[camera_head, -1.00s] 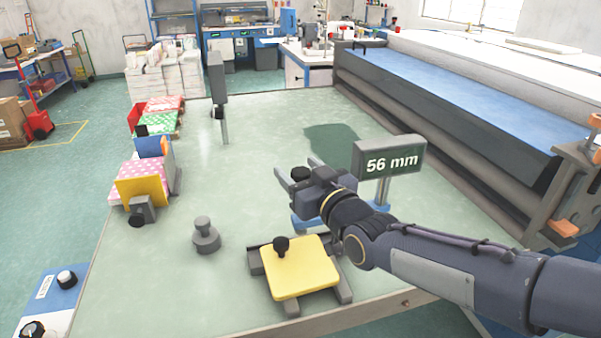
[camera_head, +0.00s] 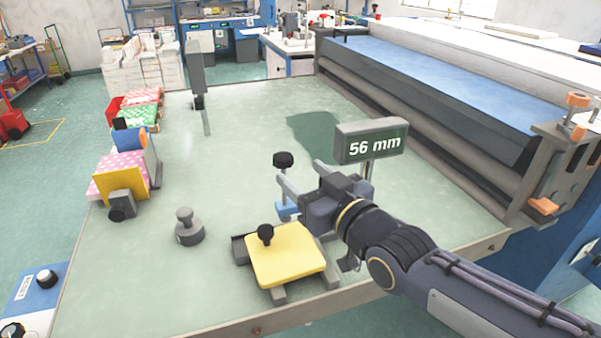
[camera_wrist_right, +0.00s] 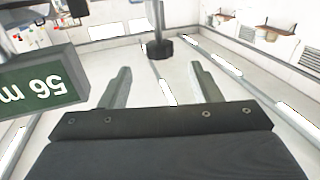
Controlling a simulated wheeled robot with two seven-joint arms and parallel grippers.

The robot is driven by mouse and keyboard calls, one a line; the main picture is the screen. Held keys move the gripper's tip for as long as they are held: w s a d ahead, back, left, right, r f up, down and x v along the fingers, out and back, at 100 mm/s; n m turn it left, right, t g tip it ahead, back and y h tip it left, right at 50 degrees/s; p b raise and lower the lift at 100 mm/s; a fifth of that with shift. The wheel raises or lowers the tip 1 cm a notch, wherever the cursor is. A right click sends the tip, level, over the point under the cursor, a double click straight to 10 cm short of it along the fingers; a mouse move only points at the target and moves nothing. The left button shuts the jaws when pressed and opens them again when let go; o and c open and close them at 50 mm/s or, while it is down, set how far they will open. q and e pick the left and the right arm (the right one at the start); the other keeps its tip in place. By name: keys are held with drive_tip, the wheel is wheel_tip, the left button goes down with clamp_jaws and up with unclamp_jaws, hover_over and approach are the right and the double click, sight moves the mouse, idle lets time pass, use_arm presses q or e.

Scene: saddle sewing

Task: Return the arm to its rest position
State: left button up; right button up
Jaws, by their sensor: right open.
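My right gripper (camera_head: 300,182) is open and empty above the table, just behind the yellow pad. Its two fingers also show in the right wrist view (camera_wrist_right: 163,88), spread apart with nothing between them. A black knob (camera_head: 283,160) on a stand is just beyond the fingertips, and it shows ahead of them in the right wrist view (camera_wrist_right: 159,48). A display reading 56 mm (camera_head: 371,141) stands behind the gripper. The yellow pad (camera_head: 287,255) with a black knob lies on a grey fixture in front. My left gripper is not in view.
A grey weight (camera_head: 188,228) stands on the green table (camera_head: 150,285). Coloured fabric stacks (camera_head: 122,172) with clamps line the left edge. A dark post (camera_head: 197,75) stands at the back. A long machine with a blue bed (camera_head: 430,80) borders the right side.

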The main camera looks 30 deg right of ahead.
idle(0.4)
drive_tip(key=s+f+g, duration=0.1)
drive_tip(key=f, duration=0.2)
drive_tip(key=s+f+m+g, duration=0.1)
drive_tip(key=f+g, duration=0.1)
drive_tip(key=f, duration=0.1)
drive_tip(key=s+a+f+g, duration=0.1)
drive_tip(key=f+g, duration=0.1)
drive_tip(key=f, duration=0.1)
drive_tip(key=shift+s+a+f+m, duration=0.1)
drive_tip(key=shift+s+f+m, duration=0.1)
drive_tip(key=shift+s+m, duration=0.15)
drive_tip(key=s+a+f+g+y, duration=0.3)
drive_tip(key=s+a+f+g, duration=0.2)
drive_tip(key=s, duration=0.5)
wheel_tip(320, 180, down, 4)
drive_tip(key=shift+s+a+r+g, duration=0.15)
drive_tip(key=shift+s+a+g, duration=0.2)
drive_tip(key=shift+g, duration=0.85)
drive_tip(key=shift+d, duration=0.1)
